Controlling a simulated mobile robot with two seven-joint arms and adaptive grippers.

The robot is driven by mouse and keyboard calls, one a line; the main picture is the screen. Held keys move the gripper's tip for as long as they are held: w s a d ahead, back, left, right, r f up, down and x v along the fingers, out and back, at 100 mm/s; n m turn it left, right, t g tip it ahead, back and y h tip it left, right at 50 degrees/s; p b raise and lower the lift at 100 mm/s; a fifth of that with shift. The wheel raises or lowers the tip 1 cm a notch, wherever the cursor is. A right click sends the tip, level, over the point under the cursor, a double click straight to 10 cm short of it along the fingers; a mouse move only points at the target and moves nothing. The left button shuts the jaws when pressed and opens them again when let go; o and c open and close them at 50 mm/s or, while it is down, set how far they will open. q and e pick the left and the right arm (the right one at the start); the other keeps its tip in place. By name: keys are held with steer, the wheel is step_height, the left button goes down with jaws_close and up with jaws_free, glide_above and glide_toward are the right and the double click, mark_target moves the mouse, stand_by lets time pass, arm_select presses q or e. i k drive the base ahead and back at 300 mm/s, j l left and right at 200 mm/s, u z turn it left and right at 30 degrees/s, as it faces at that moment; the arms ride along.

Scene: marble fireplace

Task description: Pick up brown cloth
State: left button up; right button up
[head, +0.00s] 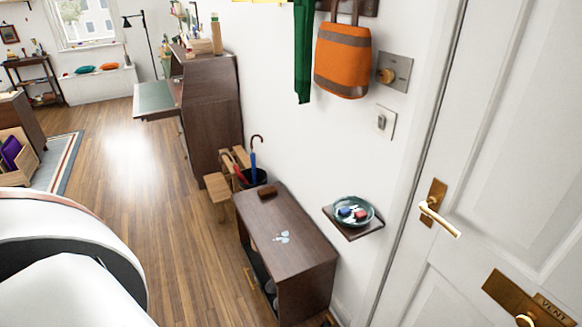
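I cannot make out a brown cloth for certain. A small reddish-brown item (267,192) lies at the far end of the low dark wood cabinet (290,258); it is too small to tell whether it is cloth. A small pale blue item (282,237) lies near the middle of the cabinet top. Neither of my grippers is in view. Only a white rounded part of my own body shows at the lower left, and it hides the floor there.
A white door with a brass handle (437,218) stands at the right. A wall shelf holds a dish (353,211) with small items. An orange bag (343,62) hangs above. An umbrella bin (252,176) stands beyond the cabinet. The wooden floor (150,185) is open left of it.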

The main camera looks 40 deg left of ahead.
mark_target(264, 193)
steer(key=u, duration=1.35)
